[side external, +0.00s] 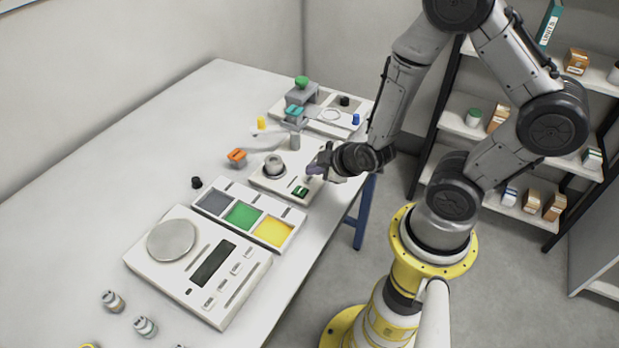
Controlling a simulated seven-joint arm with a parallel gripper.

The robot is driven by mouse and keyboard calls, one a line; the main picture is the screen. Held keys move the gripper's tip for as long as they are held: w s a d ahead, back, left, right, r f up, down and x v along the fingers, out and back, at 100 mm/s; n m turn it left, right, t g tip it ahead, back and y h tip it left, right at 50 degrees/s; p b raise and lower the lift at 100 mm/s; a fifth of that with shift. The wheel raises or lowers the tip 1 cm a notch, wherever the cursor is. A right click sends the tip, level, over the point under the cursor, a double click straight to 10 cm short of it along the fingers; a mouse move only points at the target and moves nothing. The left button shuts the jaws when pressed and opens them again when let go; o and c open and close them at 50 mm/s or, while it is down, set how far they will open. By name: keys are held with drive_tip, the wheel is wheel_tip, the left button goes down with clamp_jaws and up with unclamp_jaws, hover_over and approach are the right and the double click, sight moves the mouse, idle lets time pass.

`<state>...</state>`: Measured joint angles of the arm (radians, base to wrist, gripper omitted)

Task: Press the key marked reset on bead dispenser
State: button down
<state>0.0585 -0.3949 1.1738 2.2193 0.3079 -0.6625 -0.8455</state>
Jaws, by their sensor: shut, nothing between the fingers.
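A small white device (263,181) with a round grey metal part on top and a small green panel (299,191) stands near the table's right edge. It looks like the bead dispenser, but I cannot be sure. No marking on its keys can be read at this size, so I cannot pick out the reset key. My gripper (314,169) is shut and empty, over the right end of this device. The fingers hide part of its top. I cannot tell whether they touch it.
In front are a tray (288,244) with grey, green and yellow compartments and a white scale (148,266) with a round pan. Behind stands equipment with a green knob (301,82). An orange-topped item (236,156) and a black cap (196,182) lie left. The table's left side is clear.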

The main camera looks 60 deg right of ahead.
drive_tip(key=shift+r, duration=0.1)
drive_tip(key=shift+r, duration=2.5)
drive_tip(key=w+a+r+t+y, duration=0.1)
drive_tip(key=a+r, duration=0.1)
drive_tip(key=r, duration=0.6)
drive_tip(key=w+a+r+t+y, duration=0.1)
drive_tip(key=a+r+t, duration=0.15)
drive_tip(key=r, duration=0.65)
drive_tip(key=s+a+m+g, duration=0.1)
drive_tip(key=s+m+g, duration=0.4)
drive_tip(key=s, duration=1)
drive_tip(key=shift+s+a+r+g+y, duration=0.25)
drive_tip(key=shift+g+y, duration=0.15)
drive_tip(key=shift+g, duration=0.45)
